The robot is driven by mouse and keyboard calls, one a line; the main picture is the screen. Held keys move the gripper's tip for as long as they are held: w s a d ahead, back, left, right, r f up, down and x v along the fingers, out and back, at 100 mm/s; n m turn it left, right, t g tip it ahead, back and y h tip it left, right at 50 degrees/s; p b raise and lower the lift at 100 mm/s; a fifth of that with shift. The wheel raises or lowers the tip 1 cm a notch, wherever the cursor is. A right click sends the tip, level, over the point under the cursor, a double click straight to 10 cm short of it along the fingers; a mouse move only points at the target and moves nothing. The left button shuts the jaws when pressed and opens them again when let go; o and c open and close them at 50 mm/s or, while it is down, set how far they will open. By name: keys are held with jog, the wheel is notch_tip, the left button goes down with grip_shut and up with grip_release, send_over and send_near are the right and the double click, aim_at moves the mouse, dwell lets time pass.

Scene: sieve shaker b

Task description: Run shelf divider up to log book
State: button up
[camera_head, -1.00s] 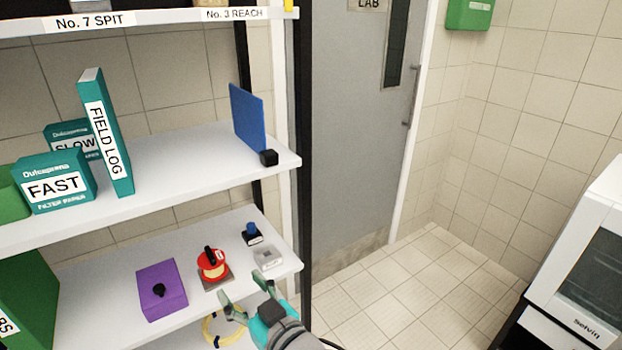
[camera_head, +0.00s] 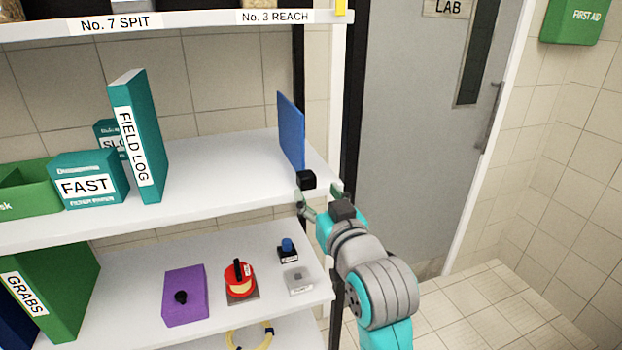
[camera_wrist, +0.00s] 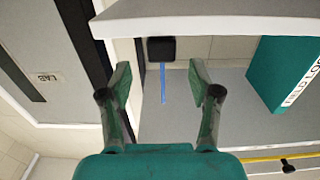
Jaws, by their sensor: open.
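The shelf divider is an upright blue panel (camera_head: 291,132) with a black block (camera_head: 306,180) at its front foot, near the right end of the middle shelf. The log book, a teal FIELD LOG binder (camera_head: 140,137), stands to its left with bare shelf between them. My gripper (camera_head: 318,196) is open and empty at the shelf's front right corner, close to the black block. In the wrist view the black block (camera_wrist: 161,49) and the thin blue panel (camera_wrist: 163,84) appear between and beyond my fingertips (camera_wrist: 160,72). I cannot tell whether a finger touches the block.
A teal FAST box (camera_head: 88,182) and a green bin (camera_head: 30,188) stand left of the log book. The lower shelf holds a purple box (camera_head: 185,296), a red-topped item (camera_head: 240,278) and a blue-knobbed one (camera_head: 288,250). A dark shelf post (camera_head: 352,110) stands at the right.

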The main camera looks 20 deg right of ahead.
aim_at(309, 183)
jog(key=w, duration=0.6)
jog(key=shift+w+a, duration=0.1)
jog(key=shift+w, duration=0.25)
grip_shut()
